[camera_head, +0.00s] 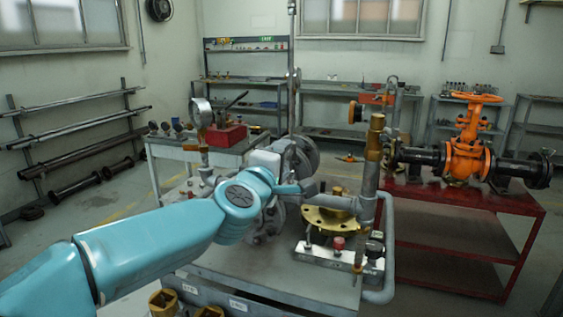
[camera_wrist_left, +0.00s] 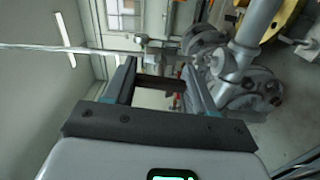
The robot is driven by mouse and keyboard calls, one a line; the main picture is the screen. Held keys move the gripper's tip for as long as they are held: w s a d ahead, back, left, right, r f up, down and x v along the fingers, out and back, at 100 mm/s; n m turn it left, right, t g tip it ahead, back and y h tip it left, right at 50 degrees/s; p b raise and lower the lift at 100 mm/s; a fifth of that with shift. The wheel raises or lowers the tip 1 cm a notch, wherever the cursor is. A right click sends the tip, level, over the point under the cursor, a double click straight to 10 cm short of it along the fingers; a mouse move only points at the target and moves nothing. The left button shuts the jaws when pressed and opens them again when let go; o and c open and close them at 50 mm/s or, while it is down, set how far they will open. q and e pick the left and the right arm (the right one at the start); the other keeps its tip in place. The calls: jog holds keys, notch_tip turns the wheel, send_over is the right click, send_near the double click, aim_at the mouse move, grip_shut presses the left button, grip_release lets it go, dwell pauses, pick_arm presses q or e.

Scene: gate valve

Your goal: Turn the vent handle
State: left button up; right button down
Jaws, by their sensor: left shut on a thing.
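My left gripper (camera_wrist_left: 159,76) shows in the wrist view with its two dark fingers apart. They are shut on a dark, short bar (camera_wrist_left: 161,84) that spans between them, which looks like the vent handle. In the head view my teal left arm reaches in from the left, and the left gripper (camera_head: 292,187) is at the grey valve assembly (camera_head: 302,160) on the bench, partly hidden by my own wrist. The handle cannot be made out clearly in the head view. My right gripper is not in view.
A brass flange (camera_head: 328,221) and an upright pipe with brass fittings (camera_head: 374,150) stand just right of the gripper. A pressure gauge (camera_head: 201,112) rises behind the arm. An orange valve (camera_head: 466,155) sits on a red table (camera_head: 460,200) at right. Open floor lies at left.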

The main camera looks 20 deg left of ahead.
pick_arm(q)
jog(key=o, duration=1)
jog(key=shift+o, duration=0.2)
jog(key=s, duration=1.6)
jog(key=shift+s+a+p, duration=0.2)
jog(key=shift+a+p, duration=0.1)
jog(key=shift+p, duration=0.05)
